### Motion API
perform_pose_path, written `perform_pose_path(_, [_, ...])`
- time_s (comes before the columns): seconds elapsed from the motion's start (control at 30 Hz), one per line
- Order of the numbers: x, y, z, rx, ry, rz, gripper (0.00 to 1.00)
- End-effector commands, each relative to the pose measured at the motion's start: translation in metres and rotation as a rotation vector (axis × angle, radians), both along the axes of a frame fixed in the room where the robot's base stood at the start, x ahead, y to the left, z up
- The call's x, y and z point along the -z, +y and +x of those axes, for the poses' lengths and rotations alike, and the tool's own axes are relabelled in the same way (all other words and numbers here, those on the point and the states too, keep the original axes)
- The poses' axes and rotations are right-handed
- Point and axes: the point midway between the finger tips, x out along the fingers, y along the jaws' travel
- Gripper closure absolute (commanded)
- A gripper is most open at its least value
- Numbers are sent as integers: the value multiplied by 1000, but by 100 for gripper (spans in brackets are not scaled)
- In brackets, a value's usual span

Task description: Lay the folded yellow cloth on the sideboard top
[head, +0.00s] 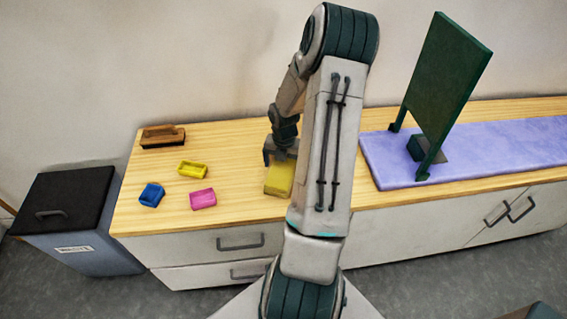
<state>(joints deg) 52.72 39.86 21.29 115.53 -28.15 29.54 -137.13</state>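The folded yellow cloth (279,179) is a small yellow block shape on the wooden sideboard top (235,150), at its front edge, partly hidden on the right by my arm. My gripper (279,158) points down directly at the cloth's back end. Its fingers are small and partly hidden, so I cannot tell whether they close on the cloth or whether the cloth touches the wood.
A brush (163,136) lies at the back left. A green panel (440,85) stands on a purple mat (500,150) at right. A lidded bin (75,225) stands left.

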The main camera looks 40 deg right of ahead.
Motion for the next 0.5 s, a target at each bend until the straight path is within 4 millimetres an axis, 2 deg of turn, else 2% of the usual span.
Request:
perform_pose_path(0.27, [-4,0,0,0,-1,-1,6])
perform_pose_path(0.37, [-15,-1,0,1,-3,-2,6])
perform_pose_path(0.5, [-43,-1,0,3,-4,-3,6])
